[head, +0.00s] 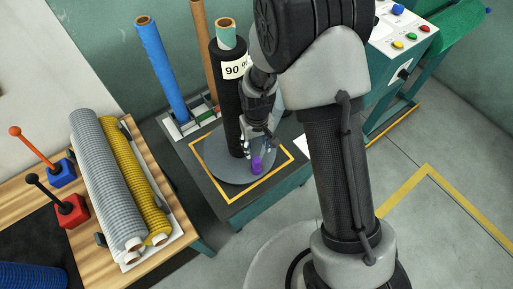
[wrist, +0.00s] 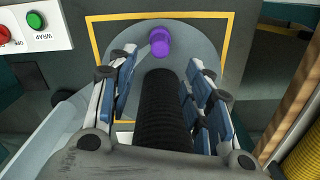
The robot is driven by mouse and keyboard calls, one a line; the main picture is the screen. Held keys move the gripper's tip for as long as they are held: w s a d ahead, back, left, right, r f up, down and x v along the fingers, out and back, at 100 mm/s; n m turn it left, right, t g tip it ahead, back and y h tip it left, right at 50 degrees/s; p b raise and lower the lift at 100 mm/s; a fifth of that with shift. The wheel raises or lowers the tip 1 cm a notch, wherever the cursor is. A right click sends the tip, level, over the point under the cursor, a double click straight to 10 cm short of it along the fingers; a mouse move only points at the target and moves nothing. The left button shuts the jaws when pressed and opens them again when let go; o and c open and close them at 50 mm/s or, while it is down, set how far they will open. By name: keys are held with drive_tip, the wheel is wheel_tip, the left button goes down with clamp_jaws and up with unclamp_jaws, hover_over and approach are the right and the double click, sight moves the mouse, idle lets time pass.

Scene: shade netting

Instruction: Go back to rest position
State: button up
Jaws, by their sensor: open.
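My gripper (head: 262,128) is at the right side of a black netting roll (head: 228,100) that stands upright on a grey round turntable (head: 212,160). In the wrist view my gripper (wrist: 163,68) is open, with one blue-padded finger on each side of the black roll (wrist: 165,112). Gaps show between the pads and the roll. The roll has a light green core and a white label reading 90; my gripper and arm hide part of its right side. A small purple cylinder (head: 257,163) stands on the turntable in front of the roll.
A yellow frame line (head: 262,186) borders the turntable. A blue roll (head: 162,68) and a brown pole (head: 205,50) stand behind. Grey (head: 105,175) and yellow (head: 135,175) rolls lie on the left wooden bench. A button panel (head: 405,32) stands at the right. The right floor is clear.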

idle(0.4)
drive_tip(key=s+d+r+m+t, duration=0.1)
drive_tip(key=s+d+r, duration=0.25)
drive_tip(key=r, duration=0.75)
drive_tip(key=s+d+r+m+t, duration=0.15)
drive_tip(key=d+r, duration=0.25)
drive_tip(key=r, duration=0.7)
drive_tip(key=s+d+r+t, duration=0.1)
drive_tip(key=s+d+r, duration=0.1)
drive_tip(key=s+r, duration=0.2)
drive_tip(key=s+d+r+m+t, duration=0.1)
drive_tip(key=s+d+r, duration=0.2)
drive_tip(key=s, duration=0.7)
drive_tip(key=shift+v, duration=1)
drive_tip(key=shift+w, duration=0.1)
